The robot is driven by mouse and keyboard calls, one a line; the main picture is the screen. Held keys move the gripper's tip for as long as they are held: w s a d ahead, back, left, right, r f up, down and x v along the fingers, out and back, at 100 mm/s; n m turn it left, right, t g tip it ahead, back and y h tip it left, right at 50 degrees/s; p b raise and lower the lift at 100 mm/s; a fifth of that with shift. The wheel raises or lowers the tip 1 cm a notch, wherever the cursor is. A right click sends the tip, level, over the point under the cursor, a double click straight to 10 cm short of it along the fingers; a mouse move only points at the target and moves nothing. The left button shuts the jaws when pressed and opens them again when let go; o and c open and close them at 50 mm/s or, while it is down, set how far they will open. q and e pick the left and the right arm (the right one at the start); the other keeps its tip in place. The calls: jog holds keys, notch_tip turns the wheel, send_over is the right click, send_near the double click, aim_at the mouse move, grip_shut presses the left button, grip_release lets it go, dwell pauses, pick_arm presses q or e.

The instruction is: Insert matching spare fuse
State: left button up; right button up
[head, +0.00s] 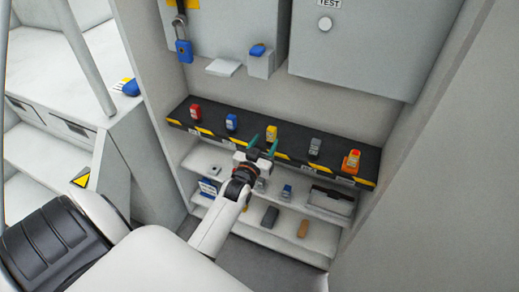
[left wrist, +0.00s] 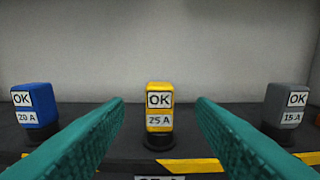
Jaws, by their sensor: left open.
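Several fuse-like blocks stand in a row on a black shelf (head: 292,156) with yellow-striped edge. In the head view these are red (head: 195,112), blue (head: 231,122), yellow (head: 271,133), grey (head: 314,148) and orange (head: 351,162). In the left wrist view the blue fuse (left wrist: 36,106) reads OK 20 A, the yellow fuse (left wrist: 159,112) OK 25 A, and the grey fuse (left wrist: 287,106) OK 15 A. My left gripper (head: 263,144) is open and empty. Its green fingers point at the yellow fuse, which appears centred between them and apart from both. My right gripper is not in view.
Lower shelves (head: 255,215) hold several small items and a tray (head: 331,201). Above hang grey cabinets, one with a blue padlock (head: 184,51), the other labelled TEST (head: 362,45). A wall panel (head: 437,150) bounds the bay at right. A blue object (head: 130,88) lies at left.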

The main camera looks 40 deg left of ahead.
pick_arm(q)
jog(key=v, duration=0.4)
dwell(0.5)
jog(key=s+d+f+m+g+h, duration=0.1)
jog(key=s+d+f+g, duration=0.3)
jog(key=f, duration=0.6)
jog(key=s+d+f+m+g+h, duration=0.15)
jog(key=s+f, duration=0.35)
jog(key=f, duration=0.5)
jog(key=s+d+f+g+h, duration=0.25)
jog(key=s+d+f, duration=0.2)
jog(key=f, duration=0.65)
jog(key=s+f+m+g, duration=0.1)
jog(key=s+f+g, duration=0.3)
jog(key=s, duration=1)
jog(key=s+d+f+m+g+p, duration=0.1)
jog(key=s+f+g, duration=0.3)
jog(key=s+f, duration=0.5)
jog(key=s, duration=0.6)
jog(key=shift+s+d+f+m+y, duration=0.25)
jog(key=shift+s+f+m+y, duration=0.05)
jog(key=shift+m, duration=0.05)
jog(key=shift+c, duration=0.3)
